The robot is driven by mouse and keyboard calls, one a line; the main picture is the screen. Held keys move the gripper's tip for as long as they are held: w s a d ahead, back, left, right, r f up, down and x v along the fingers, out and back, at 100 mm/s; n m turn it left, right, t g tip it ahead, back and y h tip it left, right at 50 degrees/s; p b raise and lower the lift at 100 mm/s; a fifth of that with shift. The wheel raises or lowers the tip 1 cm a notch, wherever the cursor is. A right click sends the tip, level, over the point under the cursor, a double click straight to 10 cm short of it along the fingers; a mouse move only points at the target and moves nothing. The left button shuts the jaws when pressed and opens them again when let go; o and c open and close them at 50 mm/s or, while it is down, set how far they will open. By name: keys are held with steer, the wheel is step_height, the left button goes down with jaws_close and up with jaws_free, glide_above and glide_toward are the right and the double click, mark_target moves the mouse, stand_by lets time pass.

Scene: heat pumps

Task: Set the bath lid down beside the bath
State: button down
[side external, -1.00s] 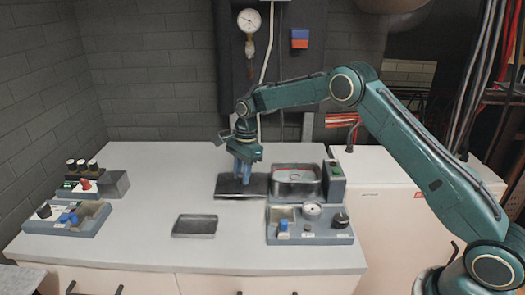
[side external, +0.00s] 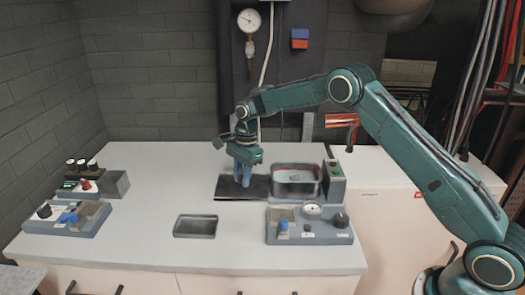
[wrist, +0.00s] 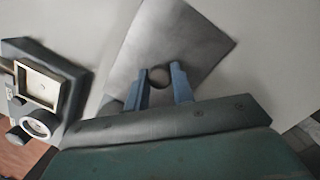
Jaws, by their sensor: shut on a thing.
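The bath lid (side external: 228,190) is a flat dark plate at the left of the bath, level and on or just above the worktop. I cannot tell if it touches the surface. The bath (side external: 296,190) is a dark open box with a pale inside. My gripper (side external: 243,180) points down over the lid, with blue fingers. In the wrist view my gripper (wrist: 160,84) is shut on the lid's round knob (wrist: 158,76), on the grey lid (wrist: 190,40). The fingers hide part of the lid in the side view.
A control block (side external: 310,238) with a dial and knobs stands in front of the bath. A shallow dark tray (side external: 195,226) lies front left of the lid. More control blocks (side external: 70,225) stand at the far left. The worktop between them is clear.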

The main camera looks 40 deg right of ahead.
steer(key=shift+f, duration=0.8)
steer(key=c, duration=1.1)
jaws_free()
step_height(320, 180, up, 14)
steer(key=d, duration=0.2)
steer(key=shift+f, duration=0.15)
